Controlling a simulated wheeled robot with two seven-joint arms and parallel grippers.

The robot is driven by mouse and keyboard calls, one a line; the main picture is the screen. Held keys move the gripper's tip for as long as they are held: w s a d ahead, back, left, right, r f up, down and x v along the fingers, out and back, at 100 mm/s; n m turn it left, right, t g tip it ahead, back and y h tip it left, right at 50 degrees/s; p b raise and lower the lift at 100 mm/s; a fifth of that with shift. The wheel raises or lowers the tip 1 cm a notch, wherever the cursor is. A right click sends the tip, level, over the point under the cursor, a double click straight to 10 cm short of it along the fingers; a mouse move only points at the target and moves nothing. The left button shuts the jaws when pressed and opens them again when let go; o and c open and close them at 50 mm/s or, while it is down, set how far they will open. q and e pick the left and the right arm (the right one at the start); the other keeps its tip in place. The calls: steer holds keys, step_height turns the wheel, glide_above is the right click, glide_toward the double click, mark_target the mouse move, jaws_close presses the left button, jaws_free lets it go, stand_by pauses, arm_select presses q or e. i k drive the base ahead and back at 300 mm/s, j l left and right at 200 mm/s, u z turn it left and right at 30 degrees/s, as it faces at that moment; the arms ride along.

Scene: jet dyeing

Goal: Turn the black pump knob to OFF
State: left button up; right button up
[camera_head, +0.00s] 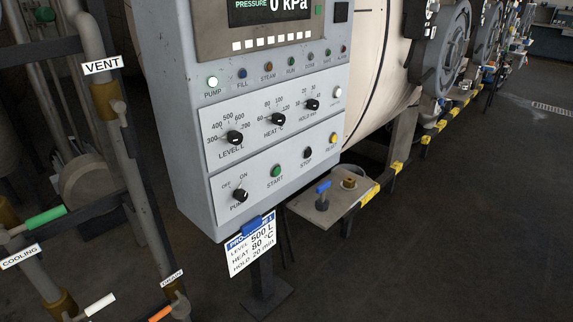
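The black pump knob (240,195) is at the lower left of the grey control panel (188,160), on the lower white plate. OFF is printed to its upper left and ON above it. The knob is too small for me to tell which mark it points at. The PUMP lamp (212,82) at the left of the lamp row looks bright white. Neither of my grippers is in view, and nothing covers the knob.
A green START button (275,171) and black STOP button (307,152) sit right of the knob. An instruction card (251,246) hangs below the panel on a blue clip. Pipes with a green handle (46,217) stand at left. Open floor lies at lower right.

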mark_target(240, 195)
steer(key=i+l+u, duration=0.25)
steer(key=l, duration=0.3)
steer(key=i+l+u, duration=0.1)
steer(key=l+u, duration=0.15)
steer(key=l, duration=0.3)
steer(key=i+l+u, duration=0.1)
steer(key=l+u, duration=0.15)
steer(key=l, duration=0.3)
steer(key=l+u, duration=0.3)
steer(key=l, duration=0.3)
